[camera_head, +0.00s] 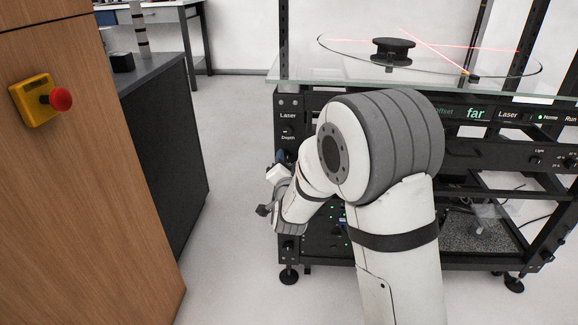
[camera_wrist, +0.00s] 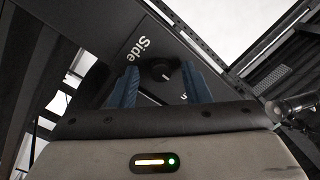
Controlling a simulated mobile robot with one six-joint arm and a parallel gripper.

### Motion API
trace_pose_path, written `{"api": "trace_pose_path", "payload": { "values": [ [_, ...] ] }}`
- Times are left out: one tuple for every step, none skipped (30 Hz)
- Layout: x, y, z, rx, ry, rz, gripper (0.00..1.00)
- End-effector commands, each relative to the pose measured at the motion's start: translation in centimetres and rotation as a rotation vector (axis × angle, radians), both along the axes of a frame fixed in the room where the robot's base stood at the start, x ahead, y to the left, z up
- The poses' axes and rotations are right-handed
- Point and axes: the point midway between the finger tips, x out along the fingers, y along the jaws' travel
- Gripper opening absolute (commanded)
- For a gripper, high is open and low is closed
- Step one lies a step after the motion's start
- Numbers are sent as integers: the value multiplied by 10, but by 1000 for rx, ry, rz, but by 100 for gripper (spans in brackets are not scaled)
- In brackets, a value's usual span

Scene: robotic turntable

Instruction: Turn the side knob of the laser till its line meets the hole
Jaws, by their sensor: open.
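The side knob (camera_wrist: 159,70) shows in the wrist view as a round black knob with a light mark, on a dark panel lettered "Side" (camera_wrist: 138,48). My gripper (camera_wrist: 162,82) is open, with one blue finger on each side of the knob in that view; I cannot tell if either touches it. In the head view my gripper (camera_head: 279,158) is at the left end of the black rack, mostly hidden by my wrist. The red laser line (camera_head: 435,50) crosses the glass turntable disc (camera_head: 345,52). I cannot make out the hole.
The black rack (camera_head: 289,200) carries a front panel reading "far" and "Laser". A wooden cabinet (camera_head: 90,190) with a red stop button (camera_head: 61,99) stands at left. A dark counter (camera_head: 165,130) is behind it. Clear floor (camera_head: 225,190) lies between counter and rack.

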Motion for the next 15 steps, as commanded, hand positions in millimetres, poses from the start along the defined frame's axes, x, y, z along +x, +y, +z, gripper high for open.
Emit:
{"api": "trace_pose_path", "payload": {
  "values": [
    [1, 0, 0, 0, 0, 0, 43],
    [1, 0, 0, 0, 0, 0, 43],
    [1, 0, 0, 0, 1, 1, 43],
    [1, 0, 0, 0, 1, 1, 43],
    [1, 0, 0, 0, 1, 1, 43],
    [1, 0, 0, 0, 1, 1, 43],
    [1, 0, 0, 0, 1, 1, 43],
    [1, 0, 0, 0, 1, 1, 41],
    [1, 0, 0, 0, 1, 1, 37],
    [1, 0, 0, 0, 1, 1, 35],
    [1, 0, 0, 0, 1, 1, 32],
    [1, 0, 0, 0, 1, 1, 29],
    [1, 0, 0, 0, 1, 1, 27],
    [1, 0, 0, 0, 1, 1, 24],
    [1, 0, 0, 0, 1, 1, 21]
  ]
}}
